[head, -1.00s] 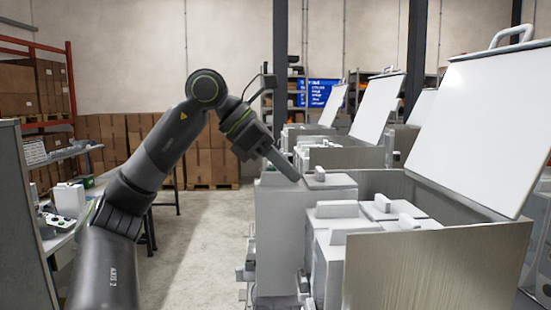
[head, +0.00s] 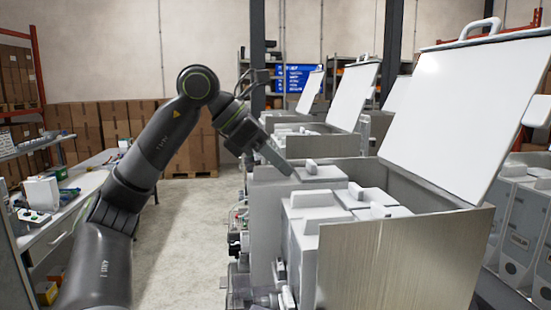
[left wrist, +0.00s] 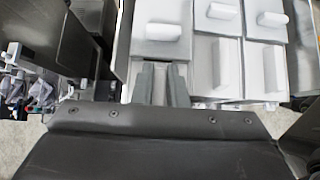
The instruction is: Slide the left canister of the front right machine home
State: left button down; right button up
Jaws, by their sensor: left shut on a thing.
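The left canister (head: 318,179) is a pale grey box with a small raised knob on top, at the far side of the front right machine (head: 390,262). It also shows at the top of the left wrist view (left wrist: 163,14). My left gripper (head: 285,167) reaches down to its top at the aisle-side edge. In the left wrist view both fingers (left wrist: 162,84) are close together against the canister, just below its knob. They are shut on it; the exact part between them is hard to see. My right gripper is out of view.
Other canisters (head: 312,200) with knobs stand close beside the held one. The machine's white lid (head: 465,110) is raised at the right. More open machines (head: 345,95) stand behind. A workbench (head: 75,205) is at the left; the aisle floor (head: 185,235) between is clear.

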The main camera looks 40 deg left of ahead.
pick_arm(q)
jog(key=shift+x, duration=0.75)
jog(key=shift+r, duration=0.1)
jog(key=shift+f+b, duration=0.45)
jog(key=shift+f, duration=0.15)
jog(key=c, duration=1.4)
grip_release()
jog(key=shift+o, duration=0.2)
jog(key=shift+s, duration=0.1)
